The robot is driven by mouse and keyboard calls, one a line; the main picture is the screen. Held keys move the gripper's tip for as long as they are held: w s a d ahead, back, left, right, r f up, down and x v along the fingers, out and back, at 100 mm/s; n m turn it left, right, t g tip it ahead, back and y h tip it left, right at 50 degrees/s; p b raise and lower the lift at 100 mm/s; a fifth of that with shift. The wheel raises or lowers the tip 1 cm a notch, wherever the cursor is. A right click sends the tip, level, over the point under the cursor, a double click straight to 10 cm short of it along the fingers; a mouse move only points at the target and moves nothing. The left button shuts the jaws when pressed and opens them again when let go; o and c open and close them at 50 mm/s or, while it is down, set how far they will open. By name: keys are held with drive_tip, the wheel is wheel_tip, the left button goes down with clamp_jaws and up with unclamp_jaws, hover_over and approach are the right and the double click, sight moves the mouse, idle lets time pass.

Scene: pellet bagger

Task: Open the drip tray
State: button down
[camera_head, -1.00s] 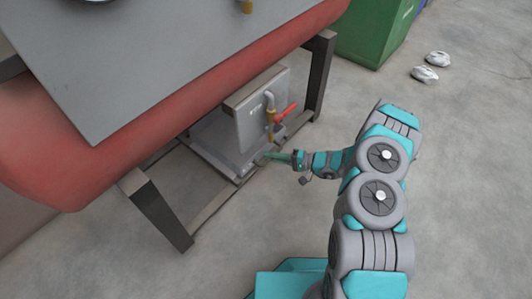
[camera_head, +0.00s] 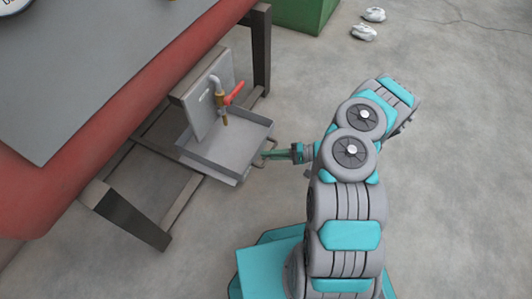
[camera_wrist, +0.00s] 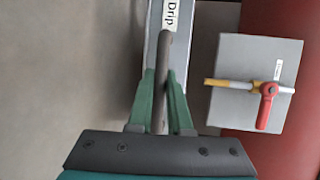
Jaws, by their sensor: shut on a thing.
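The drip tray (camera_head: 222,157) is a shallow grey open-topped tray under the red machine. It is slid well out from the frame towards my arm, and its inside shows empty. Its front carries a label reading "Drip" (camera_wrist: 172,14) in the wrist view. My gripper (camera_head: 268,154) is at the tray's front, with its green fingers shut on the dark bar handle (camera_wrist: 162,75). In the wrist view the fingers (camera_wrist: 161,100) stand on both sides of the handle. The exact contact is small in the head view.
A brass tap with a red lever (camera_head: 233,93) hangs over the tray, in front of a grey panel (camera_head: 205,110). Dark frame legs (camera_head: 125,215) stand at either side. A green bin (camera_head: 305,12) and white crumpled items (camera_head: 364,32) lie further back. The floor at right is clear.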

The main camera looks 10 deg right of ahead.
drive_tip(key=c, duration=0.8)
unclamp_jaws()
drive_tip(key=shift+c, duration=0.2)
drive_tip(key=v, duration=0.8)
drive_tip(key=shift+p, duration=0.4)
drive_tip(key=shift+w+a, duration=0.1)
